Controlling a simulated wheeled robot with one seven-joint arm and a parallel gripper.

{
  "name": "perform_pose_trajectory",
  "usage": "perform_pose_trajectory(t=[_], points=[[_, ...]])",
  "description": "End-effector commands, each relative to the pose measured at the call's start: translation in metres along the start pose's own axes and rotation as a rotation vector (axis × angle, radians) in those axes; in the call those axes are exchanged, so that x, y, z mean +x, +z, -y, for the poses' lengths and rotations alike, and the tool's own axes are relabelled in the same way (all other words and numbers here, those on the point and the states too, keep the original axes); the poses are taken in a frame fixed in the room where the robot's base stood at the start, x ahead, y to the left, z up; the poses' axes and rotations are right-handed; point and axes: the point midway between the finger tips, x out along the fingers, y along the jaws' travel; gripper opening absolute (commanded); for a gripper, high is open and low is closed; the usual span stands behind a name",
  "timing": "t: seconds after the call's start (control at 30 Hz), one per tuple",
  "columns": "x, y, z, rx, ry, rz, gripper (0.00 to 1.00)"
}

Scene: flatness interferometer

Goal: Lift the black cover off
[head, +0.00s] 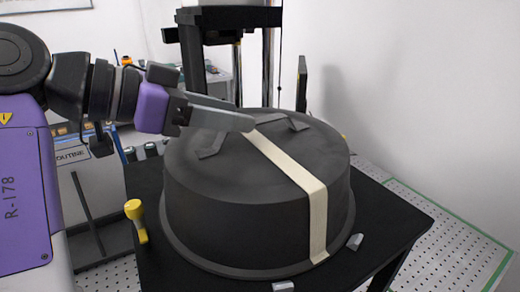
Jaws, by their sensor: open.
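The black cover (225,220) is a wide, round, dark drum with a rim at its base, standing on a black table. A cream strap (285,160) crosses its top and runs down the front right side to the rim. A dark angular bar, seemingly a handle (210,147), shows on the top, partly hidden by my gripper. My gripper (243,114) comes in from the left with its grey fingers over the top of the cover, near the strap's upper end. It is open, with nothing seen held. Whether the fingers touch the cover, bar or strap I cannot tell.
A yellow-headed lever (135,212) stands on the black table (385,225) left of the cover. Small grey blocks (355,241) sit by the rim at right and front. A dark column (193,60) rises behind. A white wall is at right.

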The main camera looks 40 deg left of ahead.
Motion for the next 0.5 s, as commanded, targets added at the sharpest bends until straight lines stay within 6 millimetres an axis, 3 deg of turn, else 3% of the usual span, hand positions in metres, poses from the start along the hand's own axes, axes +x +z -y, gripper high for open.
perform_pose_trajectory(t=[0.5], points=[[0.057, 0.002, 0.003, 0.002, 0.001, 0.001, 0.47]])
